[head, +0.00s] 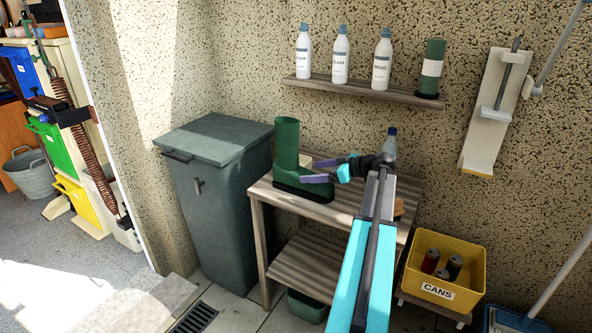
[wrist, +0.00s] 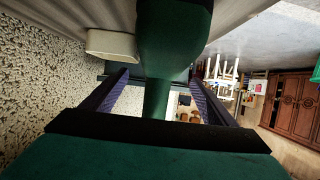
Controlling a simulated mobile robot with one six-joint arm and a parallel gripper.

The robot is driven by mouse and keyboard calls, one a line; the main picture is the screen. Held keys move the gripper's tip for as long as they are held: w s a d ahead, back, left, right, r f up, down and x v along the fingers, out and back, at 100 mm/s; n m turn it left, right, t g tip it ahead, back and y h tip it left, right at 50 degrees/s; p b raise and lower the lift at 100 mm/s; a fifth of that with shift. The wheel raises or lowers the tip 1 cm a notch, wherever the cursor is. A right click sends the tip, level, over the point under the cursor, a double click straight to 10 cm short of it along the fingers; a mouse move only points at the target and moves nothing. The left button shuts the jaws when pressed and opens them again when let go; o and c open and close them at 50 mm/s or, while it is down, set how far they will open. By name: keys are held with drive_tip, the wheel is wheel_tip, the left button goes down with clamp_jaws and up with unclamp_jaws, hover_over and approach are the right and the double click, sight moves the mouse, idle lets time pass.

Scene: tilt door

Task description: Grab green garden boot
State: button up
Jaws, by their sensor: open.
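The green garden boot (head: 287,145) stands upright on the wooden bench (head: 340,207), its dark-soled toe pointing right. My gripper (head: 313,170) is open at the boot's right side, its two purple fingers reaching left toward the boot, around the height of the foot. In the wrist view the green boot (wrist: 175,40) shows between and beyond the two spread fingers (wrist: 158,78). I cannot tell whether either finger touches it.
A lidded grey-green bin (head: 222,195) stands left of the bench. A wall shelf (head: 362,90) with white bottles and a green canister is above. A yellow cans box (head: 443,270) is at the right. A pale container (wrist: 110,44) stands close to the boot.

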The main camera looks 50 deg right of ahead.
sight(304, 172)
drive_tip(key=shift+w+a+f, duration=0.15)
drive_tip(key=shift+w+f, duration=0.05)
drive_tip(key=shift+w, duration=0.25)
drive_tip(key=shift+p+x, duration=0.65)
drive_tip(key=shift+x, duration=1.95)
drive_tip(key=shift+a, duration=0.1)
drive_tip(key=shift+c, duration=0.2)
drive_tip(key=c, duration=1.6)
drive_tip(key=shift+o, duration=0.2)
drive_tip(key=shift+r, duration=0.1)
